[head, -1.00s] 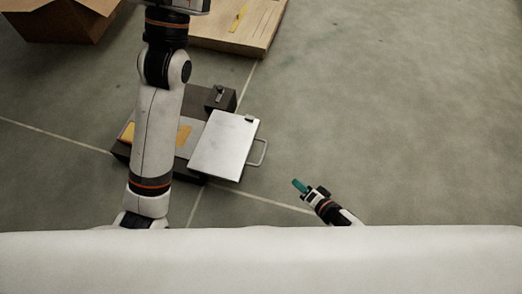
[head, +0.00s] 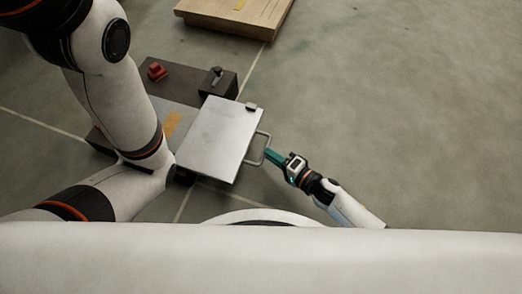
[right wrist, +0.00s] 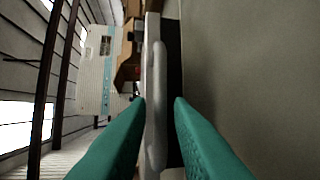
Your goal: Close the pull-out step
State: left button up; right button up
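The pull-out step (head: 217,140) is a flat silver-grey plate that sticks out to the right from a dark base (head: 163,88). A grey loop handle (head: 260,149) is on its right edge. My right gripper (head: 272,156) is at the handle in the head view. In the right wrist view, its two teal fingers (right wrist: 160,125) stand apart on either side of the pale handle bar (right wrist: 155,105). A gap shows between the bar and the right finger. My left arm crosses the left of the head view; its gripper is not visible.
A wooden pallet-like board (head: 235,15) lies at the top of the head view. A small red object (head: 156,71) and a dark latch-like part (head: 217,77) sit on the base. The floor to the right is clear.

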jog(key=b+x, duration=0.2)
jog(key=x, duration=0.2)
jog(key=shift+w+f, duration=0.1)
jog(key=shift+f, duration=0.05)
jog(key=shift+w+a, duration=0.35)
jog(key=shift+a, duration=0.1)
grip_shut()
